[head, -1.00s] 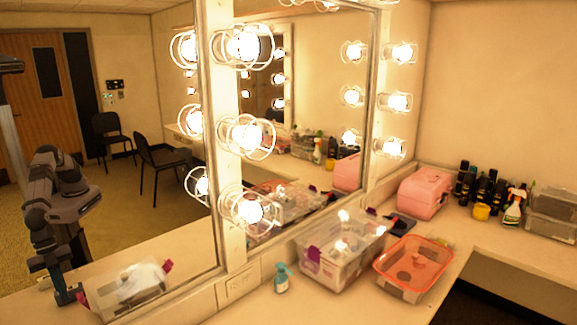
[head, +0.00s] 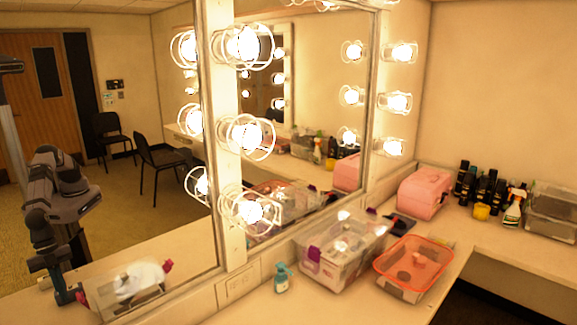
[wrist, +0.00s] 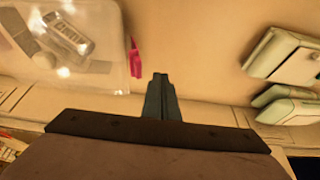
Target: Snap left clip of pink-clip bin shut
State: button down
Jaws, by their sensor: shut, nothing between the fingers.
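The clear pink-clip bin (wrist: 85,45) fills the upper left of the wrist view, with a white labelled item inside. Its pink clip (wrist: 136,58) sticks out from the bin's right wall there and looks unfastened. My gripper (wrist: 161,80) is shut and empty, just right of the clip and a little below it, with a small gap. My gripper (head: 68,297) also shows in the mirror, beside the bin's left end.
Pale boxes (wrist: 285,58) lie at the right of the wrist view. The wall mirror (head: 120,200) rises behind the counter.

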jog(key=shift+f, duration=0.2)
jog(key=shift+f+b, duration=1.25)
jog(key=shift+f, duration=0.25)
jog(key=shift+w+d+r, duration=0.1)
jog(key=shift+w+d, duration=0.05)
jog(key=shift+w+d+r+p, duration=0.2)
jog(key=shift+w+d+p, duration=0.05)
jog(key=shift+w+d, duration=0.3)
jog(key=shift+w+d+r+p, duration=0.15)
jog(key=shift+w+d+p, duration=0.05)
jog(key=shift+w+d, duration=0.3)
jog(key=shift+a+r, duration=0.1)
jog(key=shift+r, duration=0.1)
jog(key=r+p, duration=0.2)
jog(key=r, duration=0.1)
jog(key=r+p, duration=0.1)
jog(key=r, duration=0.1)
jog(key=shift+s+a+r+p, duration=0.2)
jog(key=shift+s+a+p, duration=0.1)
jog(key=shift+s+a, duration=0.1)
